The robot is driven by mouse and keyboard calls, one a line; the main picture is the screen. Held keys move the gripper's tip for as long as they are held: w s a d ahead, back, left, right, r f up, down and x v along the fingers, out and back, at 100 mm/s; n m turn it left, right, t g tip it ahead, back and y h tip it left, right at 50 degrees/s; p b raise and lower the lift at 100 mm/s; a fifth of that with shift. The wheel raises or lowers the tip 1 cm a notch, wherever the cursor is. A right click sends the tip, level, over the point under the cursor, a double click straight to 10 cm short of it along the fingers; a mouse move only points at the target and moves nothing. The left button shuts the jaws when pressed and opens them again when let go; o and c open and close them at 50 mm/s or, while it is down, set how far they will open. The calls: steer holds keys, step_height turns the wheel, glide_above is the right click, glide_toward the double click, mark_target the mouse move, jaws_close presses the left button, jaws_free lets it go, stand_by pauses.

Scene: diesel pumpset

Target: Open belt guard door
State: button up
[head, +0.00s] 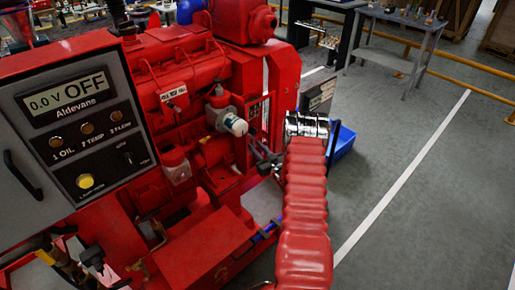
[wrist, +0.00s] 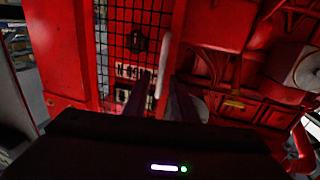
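The belt guard door, a red frame with black mesh, shows in the wrist view (wrist: 112,22) and edge-on in the head view (head: 256,120). A dark latch or knob (wrist: 138,41) and black-and-white labels sit on it. A pale upright bar (wrist: 165,55), which looks like a handle, runs along the door's right edge. My gripper (wrist: 162,78) points at this edge. Its two dark fingers are apart, with the lower part of the bar showing between them. I cannot tell whether they touch it. In the head view my gripper (head: 264,160) is beside the guard, low down.
The control panel (head: 75,115) stands at the left, beside the red engine (head: 175,75). A white filter (head: 234,123) sticks out close to my gripper. A blue bin (head: 343,142) is on the floor behind my arm.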

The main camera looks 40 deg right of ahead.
jaws_close()
stand_by(1.1)
